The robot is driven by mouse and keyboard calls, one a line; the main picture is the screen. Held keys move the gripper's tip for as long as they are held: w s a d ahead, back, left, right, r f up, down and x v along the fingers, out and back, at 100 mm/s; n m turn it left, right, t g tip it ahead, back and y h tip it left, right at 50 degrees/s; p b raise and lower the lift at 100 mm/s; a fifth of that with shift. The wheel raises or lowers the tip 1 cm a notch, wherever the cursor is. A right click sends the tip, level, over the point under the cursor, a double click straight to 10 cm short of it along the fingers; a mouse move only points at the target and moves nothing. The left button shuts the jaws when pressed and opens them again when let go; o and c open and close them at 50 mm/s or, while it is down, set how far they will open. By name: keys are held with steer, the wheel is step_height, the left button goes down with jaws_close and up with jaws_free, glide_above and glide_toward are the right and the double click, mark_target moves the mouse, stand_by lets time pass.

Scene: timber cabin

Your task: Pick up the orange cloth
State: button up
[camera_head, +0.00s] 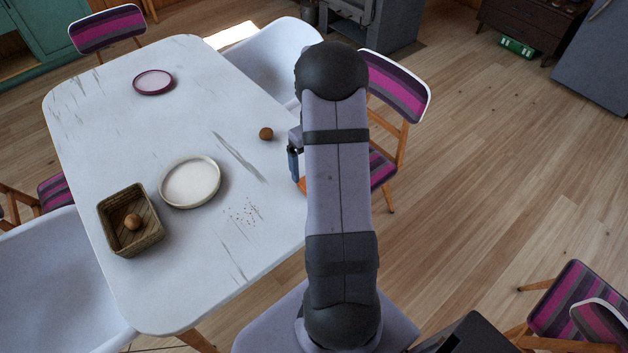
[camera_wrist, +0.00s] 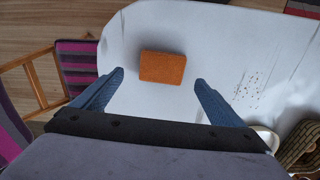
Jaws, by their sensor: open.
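The orange cloth (camera_wrist: 162,67) shows in the wrist view as a small, flat, rounded rectangle on the white table (camera_wrist: 208,40), near the table's edge. My gripper (camera_wrist: 160,78) is open, with its two blue fingers apart and the cloth between and beyond their tips in the picture. Nothing is held. In the head view my arm hides most of the cloth; a small orange bit (camera_head: 302,185) shows at the arm's left side. One blue finger (camera_head: 293,163) shows just above it.
On the table are a white plate (camera_head: 189,182), crumbs (camera_head: 242,212), a wicker basket (camera_head: 108,212) with a brown ball (camera_head: 132,222), another brown ball (camera_head: 266,134) and a purple-rimmed plate (camera_head: 153,82). A striped chair (camera_head: 398,85) stands close by the table's right edge.

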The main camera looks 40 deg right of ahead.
steer(key=shift+s+a+f+p, duration=0.15)
steer(key=shift+f+p, duration=0.3)
steer(key=shift+f, duration=0.5)
steer(key=shift+a+f+p, duration=0.15)
steer(key=shift+f+p, duration=0.25)
steer(key=shift+f, duration=1.25)
steer(key=c, duration=1.2)
